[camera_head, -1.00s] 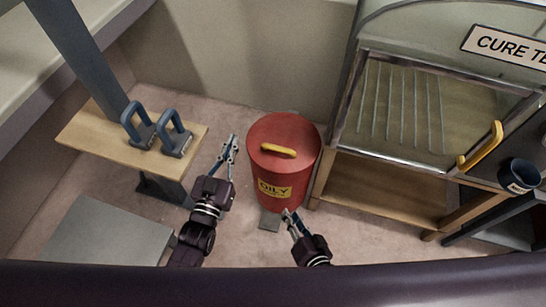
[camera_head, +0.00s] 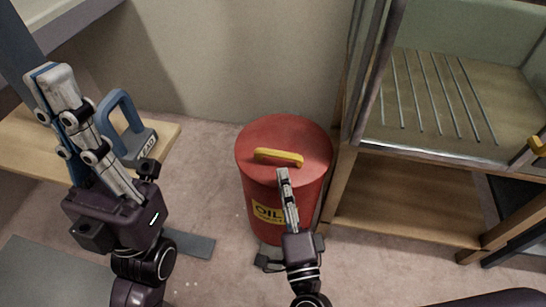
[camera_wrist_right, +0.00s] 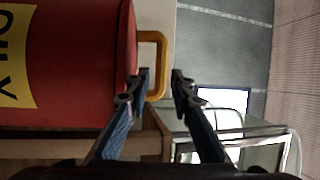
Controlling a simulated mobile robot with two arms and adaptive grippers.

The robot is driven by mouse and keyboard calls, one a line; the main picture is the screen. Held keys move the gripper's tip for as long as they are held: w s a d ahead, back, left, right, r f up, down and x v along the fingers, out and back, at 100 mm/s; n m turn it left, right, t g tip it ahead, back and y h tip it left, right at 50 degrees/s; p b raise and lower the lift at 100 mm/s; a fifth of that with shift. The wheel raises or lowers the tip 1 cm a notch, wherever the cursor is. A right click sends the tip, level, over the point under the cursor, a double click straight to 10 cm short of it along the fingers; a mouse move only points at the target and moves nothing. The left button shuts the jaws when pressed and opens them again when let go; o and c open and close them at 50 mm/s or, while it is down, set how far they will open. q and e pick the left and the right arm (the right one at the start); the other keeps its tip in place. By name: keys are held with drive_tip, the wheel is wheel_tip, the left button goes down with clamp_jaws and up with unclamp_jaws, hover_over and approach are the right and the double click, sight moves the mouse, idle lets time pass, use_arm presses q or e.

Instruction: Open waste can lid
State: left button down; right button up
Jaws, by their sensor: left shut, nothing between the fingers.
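The red waste can (camera_head: 258,195) stands on the floor with its lid (camera_head: 285,130) down and a yellow handle (camera_head: 278,157) on top. The can (camera_wrist_right: 75,60) and the handle (camera_wrist_right: 158,50) also show in the right wrist view. My right gripper (camera_head: 283,172) is at the lid's near edge, just in front of the handle. In the right wrist view its fingers (camera_wrist_right: 161,75) are apart, with the handle close to their tips; whether they touch it I cannot tell. My left gripper (camera_head: 52,72) is shut and empty, raised at the left, away from the can.
A cabinet with a wire rack (camera_head: 430,95) stands close to the can's right. A wooden shelf (camera_head: 165,135) with a blue-handled weight (camera_head: 135,140) is at the left, partly behind my left gripper. A wall is close behind the can.

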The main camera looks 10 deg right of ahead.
sight(278, 151)
drive_tip(key=x, duration=0.7)
drive_tip(key=shift+w+r+b, duration=0.15)
drive_tip(key=shift+w+b, duration=0.15)
drive_tip(key=shift+b, duration=0.1)
drive_tip(key=shift+c, duration=0.2)
clamp_jaws()
